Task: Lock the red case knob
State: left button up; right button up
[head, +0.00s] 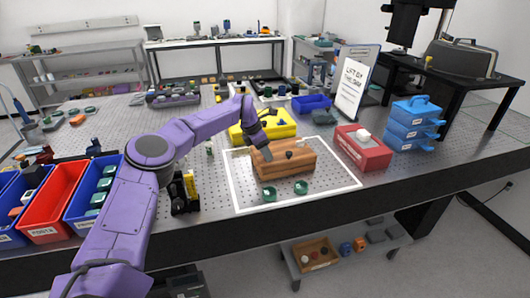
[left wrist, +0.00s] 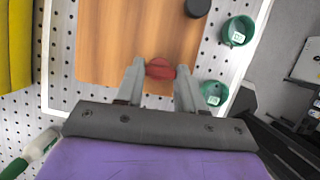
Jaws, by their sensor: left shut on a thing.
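The wooden case (head: 283,172) lies inside a white outlined square on the perforated table. In the left wrist view its top face (left wrist: 120,38) fills the upper middle. The red knob (left wrist: 160,69) sits near the case's edge there. My left gripper (left wrist: 161,74) has one finger on each side of the red knob and is shut on it. In the head view my left gripper (head: 268,152) is at the left part of the case and hides the red knob. A black knob (left wrist: 197,8) is farther along the case top. My right gripper is not in view.
Two green cups (head: 269,195) (head: 302,188) stand in front of the case. A yellow tray (head: 284,128) is behind it. A red box (head: 362,153) and stacked blue cases (head: 413,134) stand to the right. Red and blue bins (head: 58,205) stand at the left.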

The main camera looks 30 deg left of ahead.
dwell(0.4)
pick_arm(q)
jog(key=o, duration=1)
jog(key=shift+o, duration=0.2)
jog(key=b+v, duration=0.2)
jog(key=v, duration=0.8)
jog(key=shift+r+b, duration=0.2)
jog(key=shift+b, duration=0.15)
